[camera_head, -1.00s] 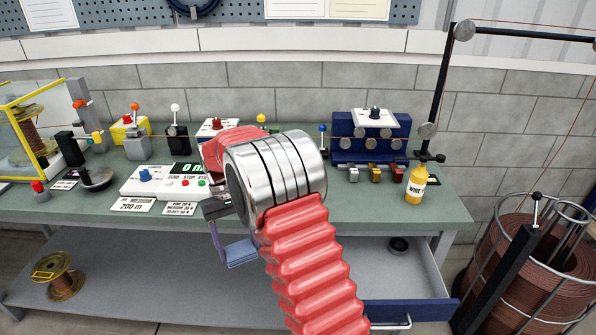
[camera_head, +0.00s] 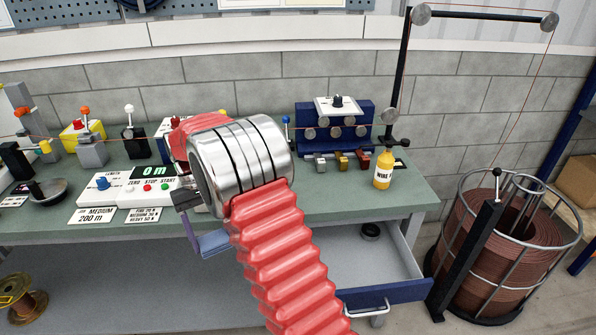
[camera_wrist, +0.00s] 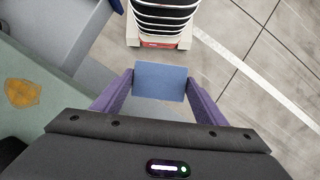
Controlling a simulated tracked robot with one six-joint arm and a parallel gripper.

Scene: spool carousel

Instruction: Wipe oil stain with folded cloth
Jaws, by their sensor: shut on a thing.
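The folded cloth is a flat blue-grey piece (camera_wrist: 160,82), pinched between the purple fingers of my gripper (camera_wrist: 160,92) in the wrist view. In the head view, my gripper (camera_head: 197,240) hangs in front of the bench's front edge, and the cloth (camera_head: 214,244) shows below that edge. In the wrist view the cloth is over the floor, apart from the bench top. The oil stain (camera_wrist: 22,92) is a yellow-brown patch on the green bench top at the left of the wrist view. I cannot make it out in the head view, where my arm covers part of the bench.
The green bench (camera_head: 330,205) carries a white control box (camera_head: 135,190), a blue roller unit (camera_head: 335,117) and a yellow bottle (camera_head: 383,170). An open drawer (camera_head: 385,292) juts out below. A caged wire coil (camera_head: 515,250) stands at right. A spool (camera_head: 22,305) sits lower left.

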